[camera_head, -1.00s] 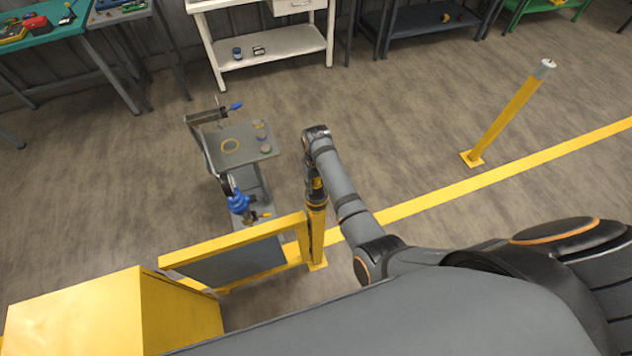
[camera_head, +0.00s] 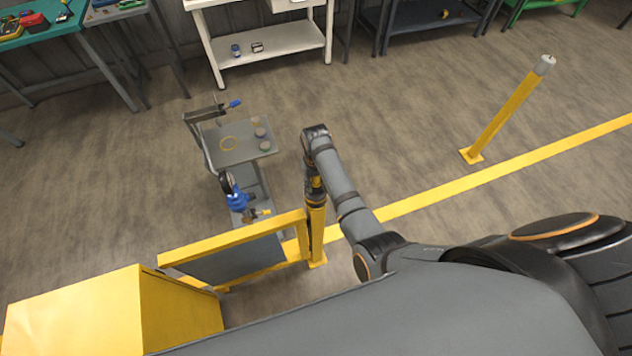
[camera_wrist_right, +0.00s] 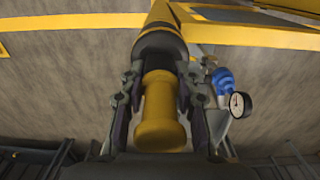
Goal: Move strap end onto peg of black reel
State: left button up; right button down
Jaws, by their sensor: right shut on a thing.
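My right gripper (camera_head: 316,186) points down at the top of the near yellow post (camera_head: 317,232). In the right wrist view its fingers (camera_wrist_right: 160,78) are shut on a yellow spool-shaped piece (camera_wrist_right: 160,118), which looks like the strap end. The black reel (camera_wrist_right: 163,40) is just beyond the fingertips, on top of the post. Whether the yellow piece touches the reel, and where the reel's peg is, I cannot tell. No strap can be made out. A second yellow post (camera_head: 505,115) with a grey top (camera_head: 545,65) stands at the right. My left gripper is not in view.
A yellow rail (camera_head: 230,238) and yellow box (camera_head: 120,310) are at the lower left. Floor toward the far post is clear; benches line the back.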

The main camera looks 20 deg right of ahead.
jog(key=c, duration=0.9)
grip_release()
notch_tip(320, 180, up, 8)
jog(key=shift+f, duration=0.25)
